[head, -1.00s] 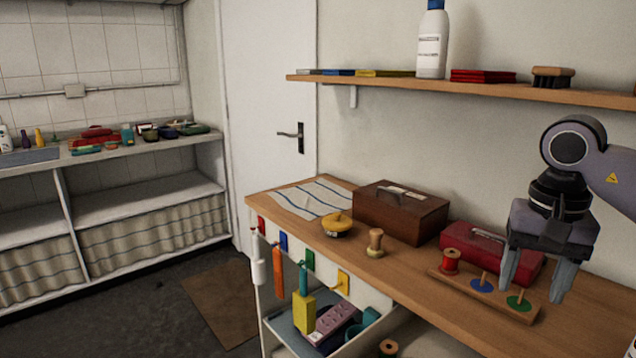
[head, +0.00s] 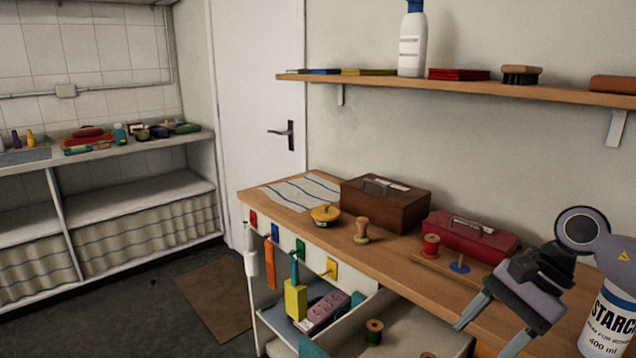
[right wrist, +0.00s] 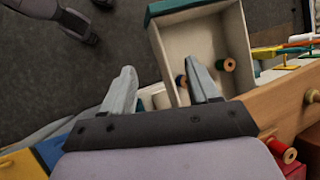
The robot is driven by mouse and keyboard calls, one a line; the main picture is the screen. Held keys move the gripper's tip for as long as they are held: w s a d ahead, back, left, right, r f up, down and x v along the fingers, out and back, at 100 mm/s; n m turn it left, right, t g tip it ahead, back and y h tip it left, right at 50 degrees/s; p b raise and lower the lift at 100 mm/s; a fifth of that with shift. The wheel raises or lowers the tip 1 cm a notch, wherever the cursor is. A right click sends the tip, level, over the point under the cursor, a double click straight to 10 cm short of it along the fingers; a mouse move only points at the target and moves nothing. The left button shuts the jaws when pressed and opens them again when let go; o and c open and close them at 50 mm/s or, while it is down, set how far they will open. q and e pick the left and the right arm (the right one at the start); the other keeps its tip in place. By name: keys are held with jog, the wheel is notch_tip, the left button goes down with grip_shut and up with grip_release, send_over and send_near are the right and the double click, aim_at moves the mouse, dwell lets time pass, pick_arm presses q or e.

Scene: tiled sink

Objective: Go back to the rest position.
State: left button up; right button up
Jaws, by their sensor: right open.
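My right gripper (head: 483,338) is open and empty, tilted down at the lower right of the head view, over the front of the wooden counter (head: 395,268). In the right wrist view its two fingers (right wrist: 160,75) are spread apart with nothing between them. The drawer also shows in the head view (head: 440,325). My left gripper is not seen in the head view.
A white starch bottle (head: 608,322) stands close to my right gripper. A red box (head: 472,236), a peg board with a red spool (head: 430,246) and a brown box (head: 386,206) are on the counter. A shelf (head: 450,88) runs above. Floor is clear at left.

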jog(key=s+a+f+m+t+y, duration=0.2)
jog(key=a+f+m+t+y, duration=0.2)
jog(key=a+m+y, duration=0.7)
jog(key=d+f+m+t+h, duration=0.45)
jog(key=d+m, duration=0.25)
jog(key=m, duration=0.6)
jog(key=d+f+m+t+h, duration=0.4)
jog(key=d+f+m+t, duration=0.15)
jog(key=m, duration=0.75)
jog(key=s+d+f+m+g+h, duration=0.4)
jog(key=s+d+f+m+h, duration=0.3)
jog(key=s+d+f+m, duration=0.4)
jog(key=s+a+f+m+p, duration=0.1)
jog(key=s+a+m+p, duration=0.2)
jog(key=a+m, duration=0.7)
jog(key=a, duration=0.7)
jog(key=shift+a+m+t, duration=0.4)
